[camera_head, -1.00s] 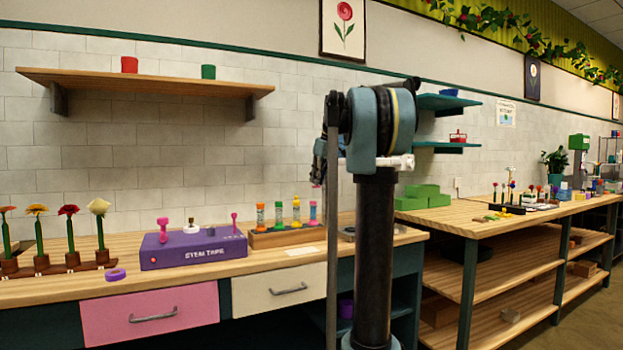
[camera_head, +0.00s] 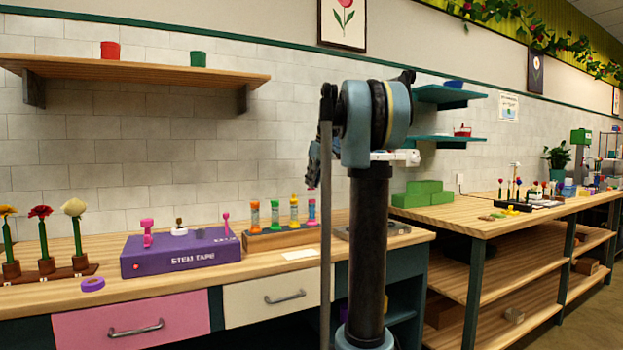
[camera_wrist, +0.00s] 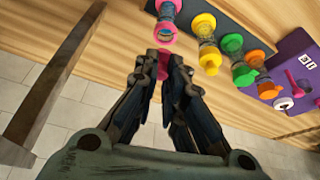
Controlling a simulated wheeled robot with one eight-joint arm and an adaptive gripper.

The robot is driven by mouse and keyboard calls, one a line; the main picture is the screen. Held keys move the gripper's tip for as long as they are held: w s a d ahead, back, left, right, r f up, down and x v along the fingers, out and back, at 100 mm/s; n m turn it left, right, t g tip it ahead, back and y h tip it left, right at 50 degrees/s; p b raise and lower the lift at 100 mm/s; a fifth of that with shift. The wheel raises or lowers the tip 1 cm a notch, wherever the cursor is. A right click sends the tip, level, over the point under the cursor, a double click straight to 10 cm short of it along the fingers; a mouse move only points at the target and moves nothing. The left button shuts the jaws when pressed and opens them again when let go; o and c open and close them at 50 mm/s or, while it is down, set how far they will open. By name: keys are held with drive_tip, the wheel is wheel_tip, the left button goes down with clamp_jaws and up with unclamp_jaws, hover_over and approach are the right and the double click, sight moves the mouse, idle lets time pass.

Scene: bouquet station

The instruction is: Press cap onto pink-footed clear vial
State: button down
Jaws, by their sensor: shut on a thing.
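The pink-footed clear vial (camera_head: 311,212) stands at the right end of the row of vials in a wooden rack (camera_head: 265,240). In the wrist view the vial (camera_wrist: 168,20) is at the top, just beyond my fingertips, with pink showing at both ends. My gripper (camera_wrist: 163,68) is shut on a small pink piece (camera_wrist: 164,58), which looks like the cap. The fingers hide most of this piece. The held piece and the vial look apart in the picture, but their true distance is unclear. My arm partly blocks the head view.
Orange (camera_head: 254,214), green (camera_head: 275,214) and yellow (camera_head: 294,210) vials share the rack. A purple stem tape box (camera_head: 180,252) stands left of it. A shelf (camera_head: 130,75) juts from the wall above. A pale card (camera_head: 299,254) lies before the rack.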

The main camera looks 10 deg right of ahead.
drive_tip(key=shift+f, duration=1.7)
drive_tip(key=shift+s+d, duration=0.15)
drive_tip(key=shift+s, duration=0.05)
idle(0.4)
drive_tip(key=shift+f, duration=0.15)
idle(0.8)
drive_tip(key=c, duration=1.1)
unclamp_jaws()
drive_tip(key=shift+r, duration=3.5)
